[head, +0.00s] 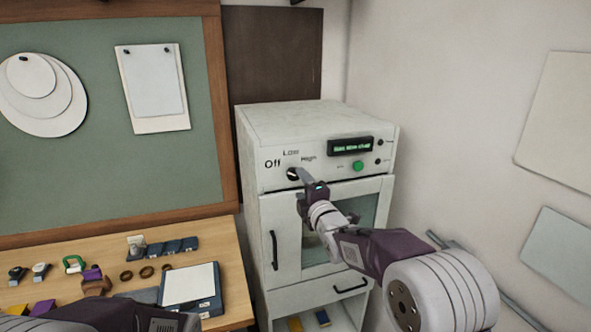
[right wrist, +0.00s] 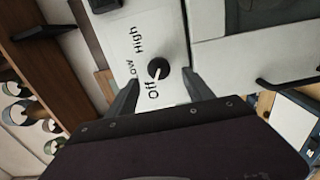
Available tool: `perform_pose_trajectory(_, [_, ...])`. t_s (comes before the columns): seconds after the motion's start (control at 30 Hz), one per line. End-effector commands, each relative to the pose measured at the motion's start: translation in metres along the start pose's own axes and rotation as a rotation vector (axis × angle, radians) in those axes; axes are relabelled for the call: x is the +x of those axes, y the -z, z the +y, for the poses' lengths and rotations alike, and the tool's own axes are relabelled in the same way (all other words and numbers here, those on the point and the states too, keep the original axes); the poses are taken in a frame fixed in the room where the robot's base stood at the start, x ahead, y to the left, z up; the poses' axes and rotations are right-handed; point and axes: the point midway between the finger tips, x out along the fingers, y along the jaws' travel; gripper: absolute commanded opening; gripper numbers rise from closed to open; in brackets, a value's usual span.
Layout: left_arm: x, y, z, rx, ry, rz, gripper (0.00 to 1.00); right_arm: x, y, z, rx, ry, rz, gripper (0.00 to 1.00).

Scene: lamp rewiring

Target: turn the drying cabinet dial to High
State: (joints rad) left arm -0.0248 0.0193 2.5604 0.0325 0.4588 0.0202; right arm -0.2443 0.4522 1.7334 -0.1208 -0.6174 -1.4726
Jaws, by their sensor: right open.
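The white drying cabinet (head: 320,118) stands against the wall, with a control panel on its upper front. Its black dial (head: 292,174) sits at the panel's left, under the labels Off, Low and High. In the right wrist view the dial (right wrist: 158,69) has a white pointer mark directed toward Off. My right gripper (head: 302,178) is at the dial; in the right wrist view its open fingers (right wrist: 161,78) lie on either side of the knob. I cannot tell whether they touch it. Only part of my left arm shows at the bottom left; its gripper is out of view.
The panel also holds a green-lit display (head: 351,146) and a green button (head: 358,166). A cabinet door handle (head: 274,250) sticks out below. The wooden table (head: 232,285) at left carries a tablet-like box (head: 192,285), rings and small parts.

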Motion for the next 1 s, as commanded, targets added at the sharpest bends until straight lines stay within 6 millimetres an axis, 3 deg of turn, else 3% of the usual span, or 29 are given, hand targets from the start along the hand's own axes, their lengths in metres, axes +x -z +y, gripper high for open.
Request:
perform_pose_trajectory(0.03, [-0.016,0.002,0.000,0.000,0.000,0.001,0.00,0.011,0.000,0.007,0.000,0.002,0.000,0.60])
perform_pose_trajectory(0.1, [-0.025,0.003,0.001,0.000,0.000,0.001,0.00,0.025,0.000,0.007,0.000,0.002,0.000,0.60])
perform_pose_trajectory(0.3, [-0.041,0.004,0.001,0.000,0.000,0.001,0.00,0.053,0.000,0.005,0.000,0.000,0.000,0.60])
perform_pose_trajectory(0.67, [-0.042,0.004,0.001,0.000,0.000,0.001,0.00,0.060,0.000,0.001,0.000,-0.001,-0.001,0.60])
perform_pose_trajectory(0.87, [-0.042,0.004,0.001,0.000,0.000,0.001,0.00,0.060,0.000,0.001,0.000,0.000,-0.001,0.05])
perform_pose_trajectory(0.9, [-0.042,0.004,0.001,0.000,0.000,0.001,0.00,0.060,0.000,0.001,0.000,0.000,-0.001,0.00])
perform_pose_trajectory(1.0, [-0.041,0.004,0.001,0.000,0.000,0.001,0.00,0.060,0.000,0.001,0.002,0.000,-0.001,0.00])
